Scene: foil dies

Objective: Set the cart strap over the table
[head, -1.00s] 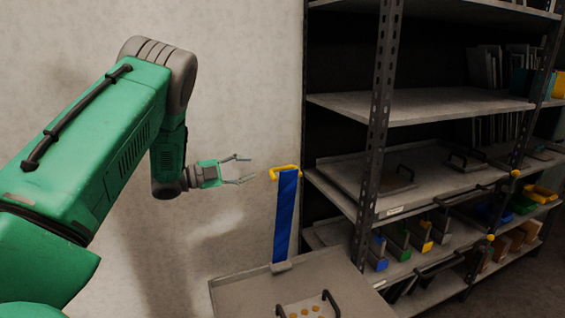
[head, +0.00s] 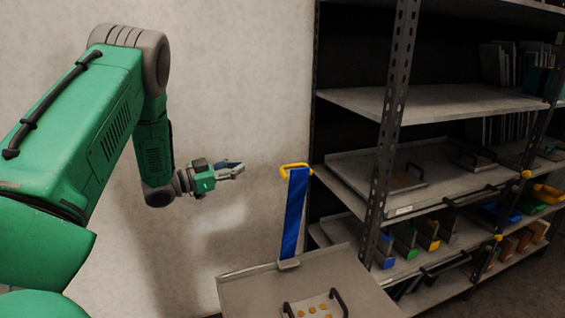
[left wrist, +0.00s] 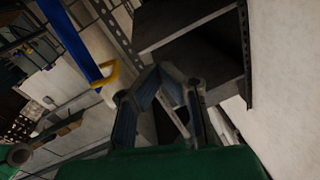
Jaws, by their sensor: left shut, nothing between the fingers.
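The blue strap (head: 295,215) stands upright from the back edge of the grey table (head: 245,290), with a yellow hook (head: 296,168) at its top end. My left gripper (head: 240,168) is shut and empty, to the left of the yellow hook and apart from it, at about the same height in the picture. In the left wrist view the strap (left wrist: 72,45) runs down from the top to the yellow hook (left wrist: 106,76), just left of my left gripper's fingers (left wrist: 158,76). My right gripper is not in view.
A dark metal shelf rack (head: 390,120) with trays and coloured bins stands to the right of the strap. A tray (head: 318,304) with black handles and small orange discs lies on the table. The pale wall behind my arm is bare.

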